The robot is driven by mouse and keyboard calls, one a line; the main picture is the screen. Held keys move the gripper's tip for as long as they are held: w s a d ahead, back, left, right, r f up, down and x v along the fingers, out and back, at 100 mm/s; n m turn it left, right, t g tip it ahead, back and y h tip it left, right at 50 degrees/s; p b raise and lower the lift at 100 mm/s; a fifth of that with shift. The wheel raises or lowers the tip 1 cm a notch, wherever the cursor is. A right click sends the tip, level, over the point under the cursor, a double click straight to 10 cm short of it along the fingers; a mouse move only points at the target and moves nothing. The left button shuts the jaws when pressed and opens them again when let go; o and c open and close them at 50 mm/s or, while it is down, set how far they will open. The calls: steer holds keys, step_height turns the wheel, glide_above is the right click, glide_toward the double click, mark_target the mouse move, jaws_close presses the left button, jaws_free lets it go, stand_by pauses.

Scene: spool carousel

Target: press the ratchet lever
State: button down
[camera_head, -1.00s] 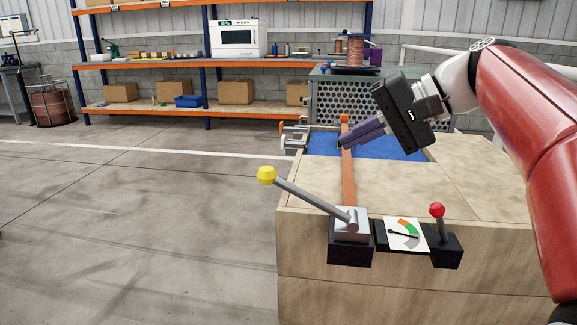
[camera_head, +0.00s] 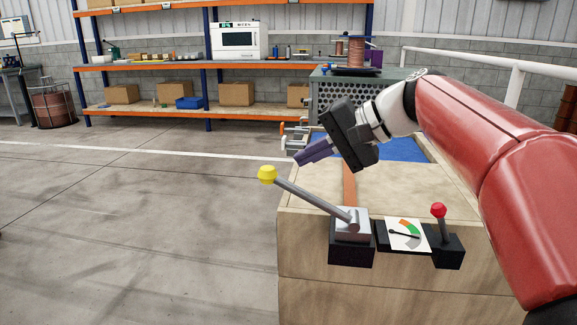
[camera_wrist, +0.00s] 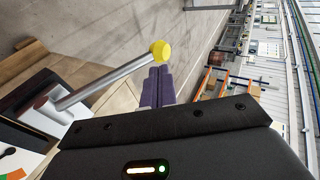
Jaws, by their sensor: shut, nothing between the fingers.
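The ratchet lever (camera_head: 311,200) is a grey rod with a yellow knob (camera_head: 267,174), slanting up to the left from a metal block on a black base (camera_head: 350,245). My gripper (camera_head: 299,158) is shut and empty, its purple fingers pointing left and down, above and right of the knob in the head view. In the wrist view the yellow knob (camera_wrist: 160,51) shows just beyond the shut fingertips (camera_wrist: 158,70), and the rod (camera_wrist: 105,82) runs down to the left. A gap shows between fingers and knob in the head view; contact cannot be told in the wrist view.
An orange strap (camera_head: 349,185) and blue surface (camera_head: 405,150) lie behind. The floor left of the bench is clear.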

mark_target(276, 171)
steer(key=x, duration=0.5)
